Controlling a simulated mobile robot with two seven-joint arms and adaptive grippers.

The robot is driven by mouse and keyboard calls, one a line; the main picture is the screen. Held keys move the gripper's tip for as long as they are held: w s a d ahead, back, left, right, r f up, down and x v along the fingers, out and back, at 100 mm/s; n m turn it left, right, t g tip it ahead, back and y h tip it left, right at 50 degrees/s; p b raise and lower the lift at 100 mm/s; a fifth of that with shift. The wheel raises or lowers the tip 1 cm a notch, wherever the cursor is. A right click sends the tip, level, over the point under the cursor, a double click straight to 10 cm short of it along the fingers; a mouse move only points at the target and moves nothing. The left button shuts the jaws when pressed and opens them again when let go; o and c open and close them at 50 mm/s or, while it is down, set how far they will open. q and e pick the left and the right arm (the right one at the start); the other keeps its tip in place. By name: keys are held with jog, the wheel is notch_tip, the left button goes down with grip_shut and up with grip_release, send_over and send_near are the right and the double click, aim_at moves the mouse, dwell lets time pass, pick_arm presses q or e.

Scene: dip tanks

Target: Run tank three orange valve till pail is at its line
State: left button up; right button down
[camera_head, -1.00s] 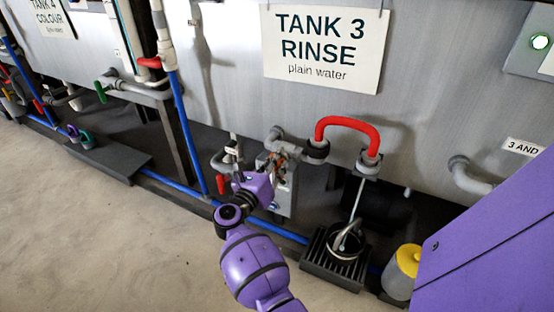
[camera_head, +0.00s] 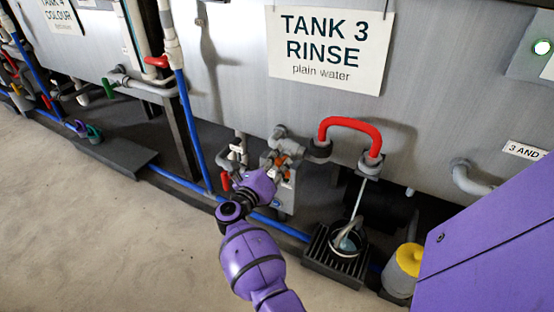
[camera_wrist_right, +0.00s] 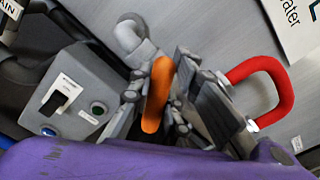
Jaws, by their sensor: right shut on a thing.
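The orange valve handle (camera_wrist_right: 156,97) of tank three sits between the fingers of my right gripper (camera_wrist_right: 163,88) in the right wrist view. In the head view that gripper (camera_head: 282,160) is at the valve under the tank 3 sign, shut on the handle, which it largely hides. A red bent pipe (camera_head: 348,123) runs right of the valve. A pale stream (camera_head: 360,198) falls from its end into the pail (camera_head: 333,243). The pail stands on a dark grate, with pale liquid inside. I cannot make out its line. My left gripper is not in view.
The tank 3 sign (camera_head: 330,50) hangs above. A grey switch box (camera_wrist_right: 75,100) is beside the valve. A yellow-topped container (camera_head: 405,265) stands right of the grate (camera_head: 322,270). A blue pipe (camera_head: 180,190) runs low along the tanks. The floor at the left is clear.

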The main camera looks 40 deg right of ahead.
jog(key=c, duration=1.6)
grip_release()
jog(key=shift+c, duration=0.2)
jog(key=v, duration=1.2)
jog(key=shift+a+f, duration=0.1)
